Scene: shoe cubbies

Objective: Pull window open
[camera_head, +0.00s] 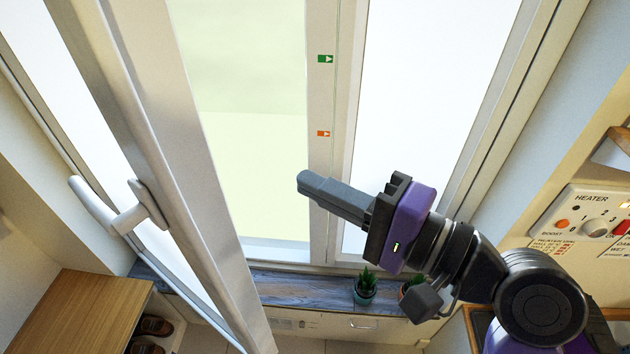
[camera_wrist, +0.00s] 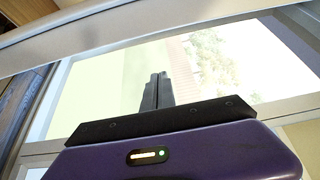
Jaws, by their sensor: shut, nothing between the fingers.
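The window sash (camera_head: 150,110) on the left stands swung open into the room, away from its frame (camera_head: 322,190). Its white handle (camera_head: 125,215) sticks out from the sash's left side, turned sideways. My gripper (camera_head: 305,183) is shut and empty in front of the frame's middle post, to the right of the sash and apart from it. In the wrist view my closed fingers (camera_wrist: 157,78) point at the bright opening, and a pale bar (camera_wrist: 120,28), likely the sash edge, crosses the top. The handle cannot be made out there.
A dark sill (camera_head: 300,291) with small potted plants (camera_head: 366,287) runs below the window. A wooden cabinet (camera_head: 85,305) with shoes (camera_head: 155,326) stands at lower left. A heater panel (camera_head: 595,220) is on the right wall. The opening between sash and post is clear.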

